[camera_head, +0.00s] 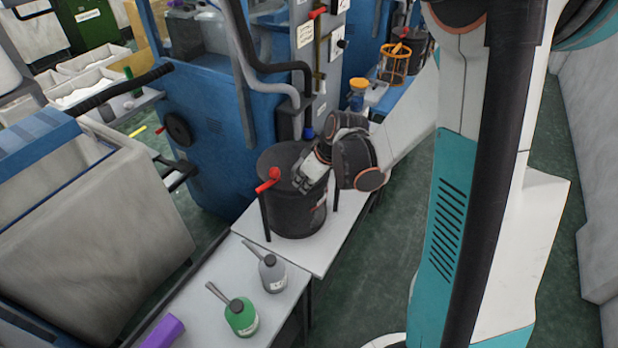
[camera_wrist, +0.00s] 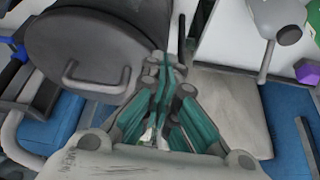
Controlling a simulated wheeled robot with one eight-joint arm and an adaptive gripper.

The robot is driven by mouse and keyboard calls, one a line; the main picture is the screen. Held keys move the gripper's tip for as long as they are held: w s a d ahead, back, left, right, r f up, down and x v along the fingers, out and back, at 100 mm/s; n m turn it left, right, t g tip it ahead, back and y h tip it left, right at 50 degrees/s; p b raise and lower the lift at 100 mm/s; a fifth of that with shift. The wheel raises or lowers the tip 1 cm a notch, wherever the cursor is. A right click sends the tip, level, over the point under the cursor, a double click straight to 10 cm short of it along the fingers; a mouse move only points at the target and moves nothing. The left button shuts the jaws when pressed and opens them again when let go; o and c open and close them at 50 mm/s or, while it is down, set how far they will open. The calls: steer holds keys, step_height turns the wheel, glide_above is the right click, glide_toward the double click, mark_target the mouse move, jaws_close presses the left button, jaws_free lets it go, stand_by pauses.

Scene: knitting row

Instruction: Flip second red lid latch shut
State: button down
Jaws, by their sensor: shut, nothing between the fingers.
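A dark drum (camera_head: 297,212) with a dark round lid (camera_head: 278,157) stands on the light bench. A red latch (camera_head: 268,180) sits at the lid's left front edge, its lever slanting down to the left. My gripper (camera_head: 301,187) is beside the drum's right side of the lid, to the right of the latch and apart from it. In the wrist view my gripper (camera_wrist: 164,66) is shut and empty, with the lid (camera_wrist: 95,35) and its grey handle beyond to the left. The red latch does not show in the wrist view.
On the bench (camera_head: 305,257) in front stand a grey bottle (camera_head: 271,273) and a green bottle (camera_head: 241,317). A purple item (camera_head: 163,332) lies at the near end. Blue machinery (camera_head: 205,130) with hoses rises behind the drum. Green floor is open to the right.

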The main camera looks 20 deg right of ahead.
steer(key=w, duration=0.1)
steer(key=w+a+f, duration=0.1)
steer(key=shift+w+a+f+b, duration=0.3)
steer(key=shift+w+b, duration=0.05)
steer(key=shift+w, duration=0.05)
steer(key=shift+w+a+r, duration=0.25)
steer(key=shift+w+a, duration=0.15)
steer(key=shift+w, duration=0.3)
steer(key=shift+w+a+b, duration=0.15)
steer(key=shift+w+b, duration=0.15)
steer(key=shift+w, duration=0.5)
steer(key=shift+w+r, duration=0.2)
steer(key=shift+s, duration=0.1)
